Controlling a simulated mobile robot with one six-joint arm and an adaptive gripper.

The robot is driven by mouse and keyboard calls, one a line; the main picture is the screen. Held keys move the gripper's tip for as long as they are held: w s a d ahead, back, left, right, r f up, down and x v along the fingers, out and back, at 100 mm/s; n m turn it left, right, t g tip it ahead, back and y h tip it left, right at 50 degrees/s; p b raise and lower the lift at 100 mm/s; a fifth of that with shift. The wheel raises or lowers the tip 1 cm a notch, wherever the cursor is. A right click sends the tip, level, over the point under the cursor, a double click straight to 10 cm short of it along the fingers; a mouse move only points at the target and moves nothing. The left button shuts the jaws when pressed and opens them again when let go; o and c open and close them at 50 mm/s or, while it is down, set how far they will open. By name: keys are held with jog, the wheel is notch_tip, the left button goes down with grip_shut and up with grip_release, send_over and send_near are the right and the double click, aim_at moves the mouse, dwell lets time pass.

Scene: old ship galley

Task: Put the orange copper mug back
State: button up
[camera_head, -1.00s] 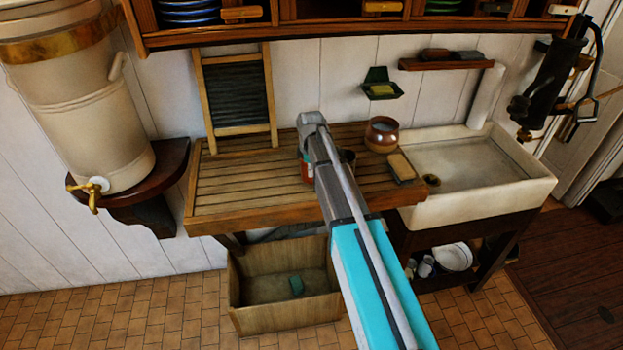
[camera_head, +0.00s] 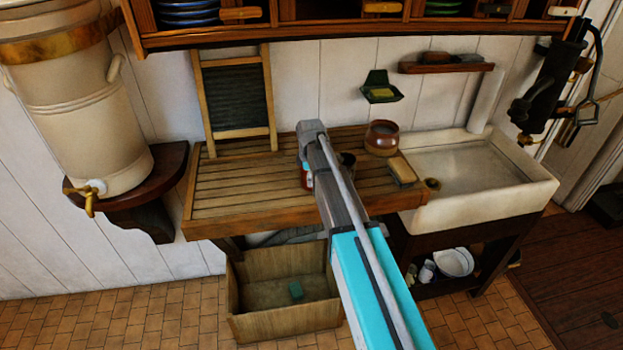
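No thing I can clearly name as an orange copper mug shows. A round reddish-brown pot (camera_head: 381,139) with a pale inside stands at the back right of the slatted wooden drainboard (camera_head: 230,195). A small dark vessel (camera_head: 348,159) stands beside my arm, partly hidden by it. A red item (camera_head: 306,176) shows just left of my arm, mostly hidden. My arm reaches over the drainboard, its wrist end at the back middle. My gripper's fingers are hidden behind the arm, so I cannot see whether they hold anything.
A brush or block (camera_head: 402,170) lies at the drainboard's right edge, beside the white sink (camera_head: 480,205). A washboard (camera_head: 237,100) leans at the back. A wooden crate (camera_head: 285,323) stands below. Shelves (camera_head: 330,35) hang above. The drainboard's left half is clear.

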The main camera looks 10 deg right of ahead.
jog(key=shift+r, duration=0.2)
dwell(0.3)
notch_tip(320, 180, up, 12)
jog(key=p, duration=1.2)
jog(key=shift+s, duration=0.1)
dwell(0.6)
jog(key=s+d+m, duration=0.1)
jog(key=s+m, duration=1.3)
jog(key=s, duration=1.1)
jog(key=shift+s+d, duration=0.2)
jog(key=shift+s, duration=0.05)
